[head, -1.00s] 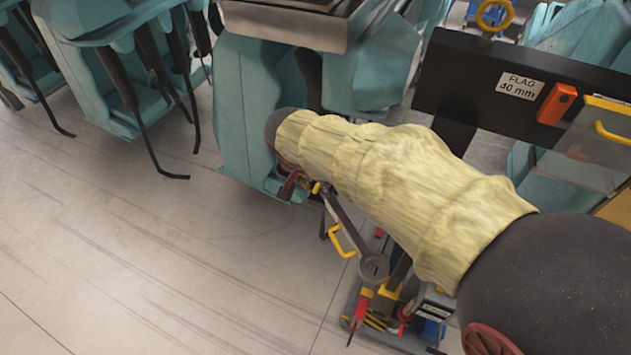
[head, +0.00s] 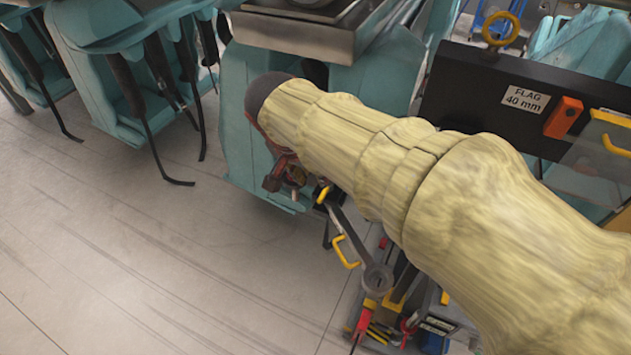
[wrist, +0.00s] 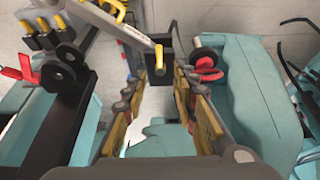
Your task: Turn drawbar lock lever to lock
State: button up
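A grey bar with a yellow grip at its end (wrist: 159,57) looks like the lock lever. It slants from the upper left in the wrist view, its grip in front of a black block. My gripper (wrist: 158,82) is open, with its yellow-padded fingers apart on either side of the image centre. The grip appears just beyond and between the fingertips; contact cannot be told. In the head view the lever's yellow end (head: 323,195) shows below my sleeved arm, its bar running down to a round pivot (head: 377,279). My fingers are mostly hidden there.
A red curved handle (wrist: 207,68) sits right of the black block, close to the right finger.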

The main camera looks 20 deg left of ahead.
jog(key=shift+s+r, duration=0.15)
jog(key=shift+r, duration=0.15)
dwell(0.4)
jog(key=s+d+f+n+g, duration=0.2)
jog(key=s+d+f+n, duration=0.2)
jog(key=s+d+n, duration=0.25)
jog(key=s+d+r+m+t, duration=0.1)
jog(key=s+d+r+m, duration=0.1)
jog(key=d, duration=1.3)
jog(key=s+d+r+m+t, duration=0.1)
jog(key=s+d, duration=0.4)
jog(key=d, duration=1.1)
jog(key=shift+s+r+m+t, duration=0.2)
jog(key=shift+r+m+t, duration=0.25)
jog(key=shift+m, duration=0.8)
